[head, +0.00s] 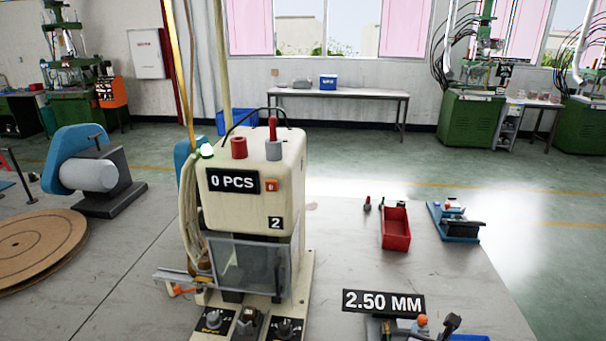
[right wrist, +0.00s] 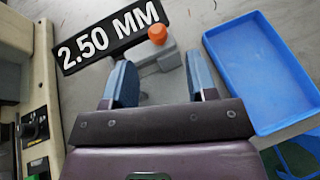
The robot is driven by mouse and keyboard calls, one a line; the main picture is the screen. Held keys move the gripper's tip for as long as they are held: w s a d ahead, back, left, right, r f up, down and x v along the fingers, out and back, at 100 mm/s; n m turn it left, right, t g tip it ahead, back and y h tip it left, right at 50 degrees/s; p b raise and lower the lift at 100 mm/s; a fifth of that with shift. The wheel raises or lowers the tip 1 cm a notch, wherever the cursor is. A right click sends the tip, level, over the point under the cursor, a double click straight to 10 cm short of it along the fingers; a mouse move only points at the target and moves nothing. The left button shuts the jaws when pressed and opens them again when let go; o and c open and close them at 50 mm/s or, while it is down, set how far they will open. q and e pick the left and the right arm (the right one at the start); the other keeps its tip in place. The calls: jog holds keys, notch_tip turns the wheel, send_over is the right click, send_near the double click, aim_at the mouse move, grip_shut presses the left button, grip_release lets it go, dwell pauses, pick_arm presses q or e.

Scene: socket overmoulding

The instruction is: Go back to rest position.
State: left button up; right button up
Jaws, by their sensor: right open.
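My right gripper (right wrist: 161,82) is open in the right wrist view, its two blue-grey fingers well apart with nothing held between them. Beyond the fingertips is a grey device with an orange knob (right wrist: 157,34), beside a black "2.50 MM" sign (right wrist: 110,35). I cannot tell whether the fingers touch the device. In the head view the same sign (head: 383,302) and orange knob (head: 422,321) sit at the bottom right. Dark parts there are cut by the frame edge, and I cannot tell if they are my gripper. My left gripper is not in view.
A cream machine (head: 250,185) with a "0 PCS" display stands mid-table. A red bin (head: 396,243) and a small blue device (head: 455,222) sit to the right. A blue tray (right wrist: 262,75) lies right of my right gripper. A brown disc (head: 35,245) is at left.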

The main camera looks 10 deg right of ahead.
jog(key=s+a+m+y, duration=0.1)
jog(key=a+m+y, duration=0.1)
jog(key=m, duration=0.4)
jog(key=s+a+m+t+y, duration=0.1)
jog(key=a+m+y, duration=0.1)
jog(key=m, duration=0.5)
jog(key=s+a+m+y, duration=0.1)
jog(key=a+m+y, duration=0.1)
jog(key=m, duration=0.4)
jog(key=shift+a+f+m+y, duration=0.15)
jog(key=shift+a+m+y, duration=0.2)
jog(key=shift+a, duration=0.3)
jog(key=s+d+f+m, duration=0.1)
jog(key=s+f+m, duration=0.2)
jog(key=s, duration=0.4)
jog(key=s+d+f+m+g, duration=0.1)
jog(key=s+f+m, duration=0.2)
jog(key=s+m, duration=0.3)
jog(key=shift+s+d+f+b, duration=0.2)
jog(key=shift+s+b, duration=0.1)
jog(key=shift+s, duration=0.5)
